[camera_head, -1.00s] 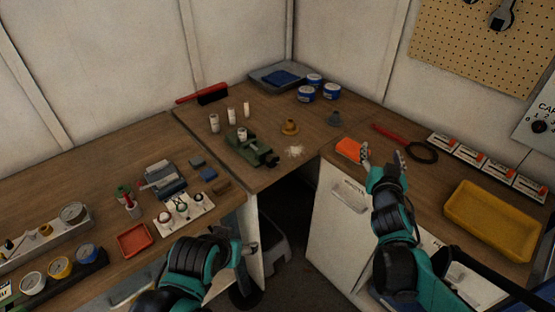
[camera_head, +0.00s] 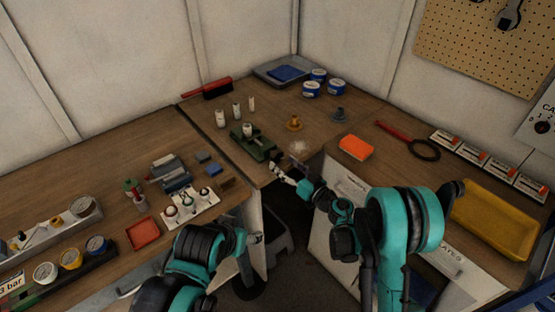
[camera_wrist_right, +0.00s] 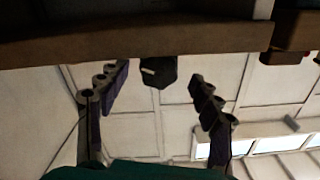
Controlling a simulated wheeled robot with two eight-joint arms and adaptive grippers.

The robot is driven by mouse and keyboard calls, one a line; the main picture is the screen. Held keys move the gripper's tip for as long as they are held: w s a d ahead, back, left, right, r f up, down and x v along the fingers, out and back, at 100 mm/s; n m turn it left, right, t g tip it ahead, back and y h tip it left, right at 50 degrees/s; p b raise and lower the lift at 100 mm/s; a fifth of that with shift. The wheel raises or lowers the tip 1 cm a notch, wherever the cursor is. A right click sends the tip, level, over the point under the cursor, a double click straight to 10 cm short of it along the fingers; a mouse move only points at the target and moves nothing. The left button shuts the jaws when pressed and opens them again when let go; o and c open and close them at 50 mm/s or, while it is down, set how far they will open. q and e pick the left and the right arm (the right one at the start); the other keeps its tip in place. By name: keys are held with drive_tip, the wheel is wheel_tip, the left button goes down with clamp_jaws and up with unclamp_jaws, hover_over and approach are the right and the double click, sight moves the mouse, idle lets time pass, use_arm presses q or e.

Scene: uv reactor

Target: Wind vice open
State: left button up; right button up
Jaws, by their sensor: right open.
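The green vice (camera_head: 250,143) sits on the corner bench near its front edge, with a small pale cylinder (camera_head: 247,130) at its jaws. Its dark front end (camera_head: 275,156) points toward my right gripper. My right gripper (camera_head: 287,167) is open at the bench edge, just in front of that end. In the right wrist view, the right gripper (camera_wrist_right: 160,92) has its fingers apart, with a dark blocky knob (camera_wrist_right: 158,72) beyond and between them. The knob looks like the vice's end; no contact shows. My left gripper (camera_head: 252,240) is low, away from the vice; its fingers are unclear.
Three pale cylinders (camera_head: 237,110) stand behind the vice. A brass-coloured piece (camera_head: 294,123) stands to its right. An orange block (camera_head: 355,147) and a yellow tray (camera_head: 492,218) lie on the right bench. The brown bench edge (camera_wrist_right: 130,42) crosses the right wrist view.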

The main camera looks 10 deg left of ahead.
sight(279, 159)
drive_tip(key=x, duration=0.4)
drive_tip(key=shift+w+b, duration=0.1)
drive_tip(key=shift+b, duration=0.2)
drive_tip(key=c, duration=1.2)
drive_tip(key=shift+o, duration=0.2)
drive_tip(key=shift+n, duration=0.3)
drive_tip(key=shift+d+n+b, duration=0.1)
drive_tip(key=shift+n+b, duration=0.55)
drive_tip(key=shift+n, duration=0.55)
drive_tip(key=shift+n+b, duration=0.55)
drive_tip(key=shift+n, duration=1.45)
